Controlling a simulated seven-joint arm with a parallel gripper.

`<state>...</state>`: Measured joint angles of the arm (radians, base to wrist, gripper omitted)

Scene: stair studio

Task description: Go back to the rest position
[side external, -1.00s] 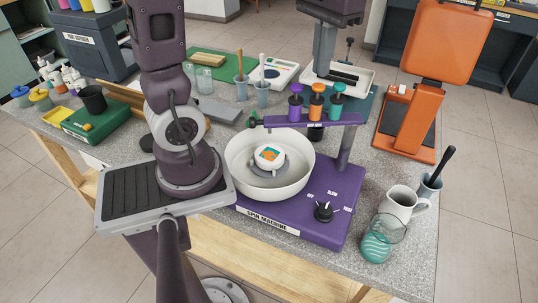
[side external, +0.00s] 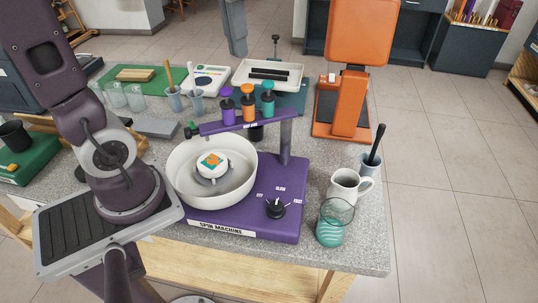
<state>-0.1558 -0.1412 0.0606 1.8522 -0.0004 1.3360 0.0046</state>
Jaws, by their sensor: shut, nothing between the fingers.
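My gripper (side external: 236,50) hangs at the top edge of the side external view, beyond the spin machine and left of the white tray in the picture. Only its grey lower end shows; the rest is cut off by the frame. It is shut and holds nothing visible. My dark purple arm stands at the left, on a ribbed grey mount at the bench's front edge.
The purple spin machine (side external: 265,222) has a white bowl (side external: 246,180) holding a small painted piece (side external: 213,160). Purple, orange and green plungers rise above it. A white mug (side external: 344,187), a teal-patterned glass (side external: 330,232) and an orange press (side external: 352,105) stand right. The white tray (side external: 240,79) lies behind.

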